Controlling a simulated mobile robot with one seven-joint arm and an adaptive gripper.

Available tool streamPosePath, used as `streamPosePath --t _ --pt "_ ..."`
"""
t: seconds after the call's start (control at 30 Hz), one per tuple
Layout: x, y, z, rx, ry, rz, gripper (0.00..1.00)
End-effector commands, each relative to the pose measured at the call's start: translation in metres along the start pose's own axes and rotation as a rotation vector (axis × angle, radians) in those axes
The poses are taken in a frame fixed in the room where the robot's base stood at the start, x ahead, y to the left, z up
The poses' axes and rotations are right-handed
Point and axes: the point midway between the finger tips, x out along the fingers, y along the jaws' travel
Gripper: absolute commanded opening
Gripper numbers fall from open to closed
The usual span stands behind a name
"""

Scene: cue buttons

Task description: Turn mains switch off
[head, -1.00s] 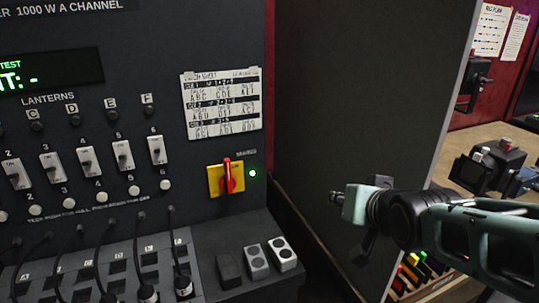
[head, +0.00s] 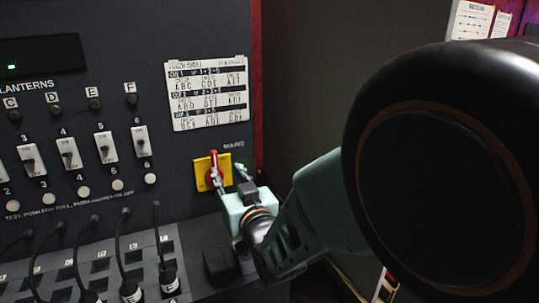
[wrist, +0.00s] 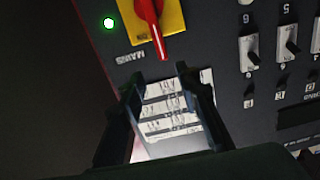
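The mains switch is a red rotary handle (head: 214,168) on a yellow plate (head: 202,174), low on the right of the dark panel. The handle stands upright. In the wrist view, which is turned upside down, the red handle (wrist: 150,22) hangs from the top edge. A lit green lamp (wrist: 109,22) is beside it. My gripper (head: 231,180) is just in front of the switch, with one finger overlapping the plate's lower right. In the wrist view my gripper's two fingers (wrist: 160,84) are spread with nothing between them; the handle is beyond the tips. Contact is not visible.
A white cue sheet (head: 208,93) is above the switch. Several lantern toggles (head: 66,152) are to the left, with plugged cables (head: 120,250) below. My arm covers much of the right side.

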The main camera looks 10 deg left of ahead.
Motion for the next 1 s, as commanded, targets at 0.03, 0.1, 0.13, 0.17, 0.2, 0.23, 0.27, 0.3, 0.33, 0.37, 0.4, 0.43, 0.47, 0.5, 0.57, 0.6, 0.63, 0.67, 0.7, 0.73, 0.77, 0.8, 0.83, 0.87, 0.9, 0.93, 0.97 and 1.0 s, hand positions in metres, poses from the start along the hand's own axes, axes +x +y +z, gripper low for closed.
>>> streamPosePath --t 0.03,0.1,0.13,0.17,0.2,0.23,0.27,0.3,0.33,0.37,0.4,0.43,0.47,0.5,0.57,0.6,0.63,0.67,0.7,0.73,0.77,0.8,0.83,0.87,0.9,0.93,0.97,1.0 --pt "0.002 -0.004 0.002 -0.009 0.002 0.0 0.3" --pt "0.004 -0.008 0.004 -0.02 0.004 -0.001 0.3" --pt "0.004 -0.008 0.004 -0.022 0.005 0.0 0.3" --pt "0.006 -0.009 0.004 -0.024 0.005 0.0 0.3" --pt "0.008 -0.009 0.004 -0.025 0.006 0.0 0.3" --pt "0.01 -0.009 0.004 -0.025 0.006 0.001 0.3" --pt "0.013 -0.009 0.003 -0.026 0.006 0.001 0.3" --pt "0.017 -0.009 0.003 -0.026 0.006 0.001 0.3" --pt "0.021 -0.009 0.003 -0.026 0.005 0.001 0.3" --pt "0.025 -0.009 0.003 -0.025 0.006 0.001 0.3" --pt "0.032 -0.009 0.003 -0.026 0.005 0.0 0.3" --pt "0.037 -0.009 0.002 -0.026 0.006 0.0 0.3" --pt "0.042 -0.009 0.002 -0.027 0.006 0.0 0.3" --pt "0.049 -0.009 0.002 -0.026 0.006 0.0 0.3" --pt "0.06 -0.009 0.002 -0.026 0.005 0.0 0.3" --pt "0.066 -0.009 0.003 -0.027 0.004 0.0 0.3" --pt "0.071 -0.009 0.002 -0.026 0.005 0.0 0.3" --pt "0.076 -0.009 0.002 -0.026 0.005 0.0 0.3" --pt "0.082 -0.009 0.002 -0.025 0.006 0.0 0.3" --pt "0.086 -0.009 0.002 -0.025 0.006 0.0 0.3" --pt "0.09 -0.009 0.002 -0.026 0.005 0.0 0.3" --pt "0.095 -0.009 0.002 -0.025 0.005 0.0 0.3" --pt "0.098 -0.009 0.002 -0.025 0.005 0.0 0.3" --pt "0.101 -0.009 0.003 -0.024 0.004 0.0 0.3" --pt "0.104 -0.009 0.003 -0.024 0.005 0.001 0.3" --pt "0.106 -0.009 0.002 -0.024 0.006 0.001 0.3" --pt "0.107 -0.008 0.002 -0.024 0.006 0.001 0.3" --pt "0.109 -0.008 0.003 -0.024 0.006 0.001 0.3"
